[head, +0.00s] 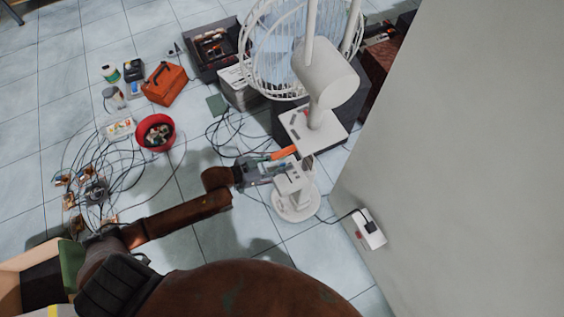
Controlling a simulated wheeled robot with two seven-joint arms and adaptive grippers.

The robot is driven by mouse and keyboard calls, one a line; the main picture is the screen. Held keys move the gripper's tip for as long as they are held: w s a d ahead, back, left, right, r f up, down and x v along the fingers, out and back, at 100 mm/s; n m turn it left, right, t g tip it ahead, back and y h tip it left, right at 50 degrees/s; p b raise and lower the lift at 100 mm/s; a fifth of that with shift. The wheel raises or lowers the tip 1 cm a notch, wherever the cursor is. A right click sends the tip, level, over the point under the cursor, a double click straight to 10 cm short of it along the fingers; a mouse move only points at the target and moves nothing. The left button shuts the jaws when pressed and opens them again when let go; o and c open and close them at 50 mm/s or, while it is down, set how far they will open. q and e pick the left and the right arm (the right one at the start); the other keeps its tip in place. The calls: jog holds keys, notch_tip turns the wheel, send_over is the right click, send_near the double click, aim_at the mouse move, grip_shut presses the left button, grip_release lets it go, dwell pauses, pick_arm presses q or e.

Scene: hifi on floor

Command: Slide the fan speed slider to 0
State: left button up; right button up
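A white block-shaped part (291,182) sits above the base. The speed slider is too small to make out. My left gripper (268,170) reaches in from the left and is beside this white part. I cannot tell whether it touches it, or whether its fingers are open. My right gripper is not in view.
A grey wall (460,150) fills the right side, with a white power strip (369,229) at its foot. An orange case (165,84), a red bowl (155,133) and a dark toolbox (213,48) lie at the upper left. Loose cables cross the tiled floor.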

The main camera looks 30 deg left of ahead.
pick_arm(q)
jog(key=v, duration=1.2)
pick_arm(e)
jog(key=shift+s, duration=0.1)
